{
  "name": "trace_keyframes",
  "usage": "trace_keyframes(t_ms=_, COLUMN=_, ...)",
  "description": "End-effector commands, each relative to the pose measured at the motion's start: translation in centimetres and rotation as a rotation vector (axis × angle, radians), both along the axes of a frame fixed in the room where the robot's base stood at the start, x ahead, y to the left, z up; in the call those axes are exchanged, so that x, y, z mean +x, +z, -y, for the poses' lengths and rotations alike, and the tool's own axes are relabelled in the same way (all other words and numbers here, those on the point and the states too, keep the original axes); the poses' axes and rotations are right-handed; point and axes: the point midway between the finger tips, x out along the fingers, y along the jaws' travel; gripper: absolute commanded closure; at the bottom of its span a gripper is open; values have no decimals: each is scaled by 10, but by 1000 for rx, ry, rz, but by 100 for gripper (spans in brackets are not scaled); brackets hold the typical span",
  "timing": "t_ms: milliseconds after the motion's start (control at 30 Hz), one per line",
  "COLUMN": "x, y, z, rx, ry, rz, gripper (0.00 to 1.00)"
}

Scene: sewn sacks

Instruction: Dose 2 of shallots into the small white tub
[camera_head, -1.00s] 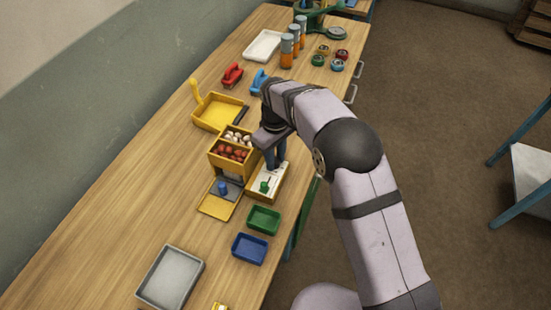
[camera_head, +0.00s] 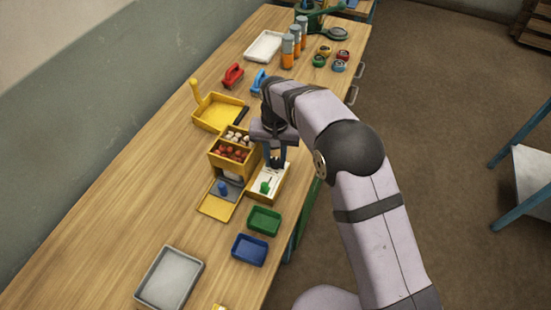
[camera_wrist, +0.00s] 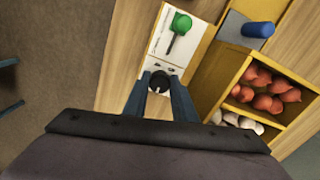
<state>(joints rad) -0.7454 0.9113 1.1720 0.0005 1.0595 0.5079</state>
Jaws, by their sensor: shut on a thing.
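My gripper (camera_head: 275,163) is over the white control panel beside the yellow dispenser. In the wrist view its fingers (camera_wrist: 163,86) are shut on a black knob (camera_wrist: 160,81) on that panel (camera_wrist: 160,42). A green lever (camera_wrist: 179,28) sits farther along the panel; it also shows in the head view (camera_head: 266,186). The reddish shallots (camera_head: 229,152) lie in one compartment of the dispenser's top (camera_head: 213,158); they also show in the wrist view (camera_wrist: 268,91). I cannot make out a small white tub for certain; the space under the dispenser is partly shadowed.
White bulbs (camera_head: 238,135) fill the other compartment. A blue knob (camera_head: 223,188) stands on the grey part before the dispenser. Green (camera_head: 264,231) and blue (camera_head: 249,262) trays lie nearer, a grey tray (camera_head: 145,288) left. A yellow pan (camera_head: 207,117) stands behind.

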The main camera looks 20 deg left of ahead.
Motion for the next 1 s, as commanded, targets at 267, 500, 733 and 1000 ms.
trace_keyframes(t_ms=267, x=2, y=2, z=-2, rx=4, ry=-254, rz=5, gripper=98)
trace_keyframes(t_ms=500, x=2, y=2, z=-2, rx=4, ry=-428, rz=5, gripper=98)
trace_keyframes(t_ms=733, x=2, y=2, z=-2, rx=5, ry=-526, rz=6, gripper=98)
trace_keyframes(t_ms=1000, x=2, y=2, z=-2, rx=5, ry=-565, rz=6, gripper=98)
